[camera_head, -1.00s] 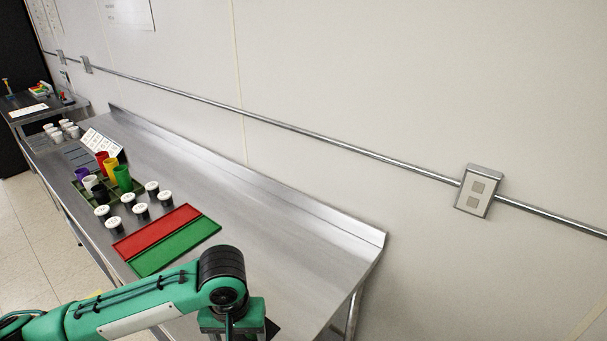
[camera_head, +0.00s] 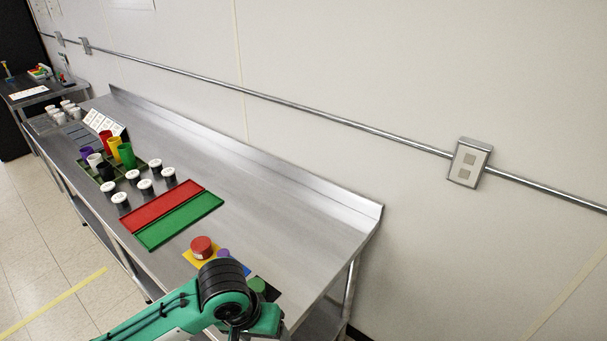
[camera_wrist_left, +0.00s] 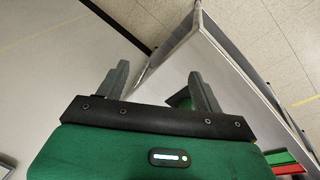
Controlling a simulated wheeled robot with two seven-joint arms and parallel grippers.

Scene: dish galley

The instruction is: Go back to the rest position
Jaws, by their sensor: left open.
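My left arm (camera_head: 225,295) comes in at the bottom of the head view, over the near end of the steel table (camera_head: 290,230). Its fingers cannot be made out there. In the left wrist view my left gripper (camera_wrist_left: 160,88) is open, with its two dark fingers apart and nothing between them. A green round object (camera_wrist_left: 180,98) shows beside the right finger, partly hidden by it. My right gripper is in neither view.
Near my arm are a red round piece (camera_head: 202,246) on a yellow square, a purple one (camera_head: 223,254) and a green one (camera_head: 257,284). Beyond are a red tray (camera_head: 160,207), a green tray (camera_head: 180,221), white-lidded jars (camera_head: 145,186) and coloured cups (camera_head: 127,156). A wall borders the table.

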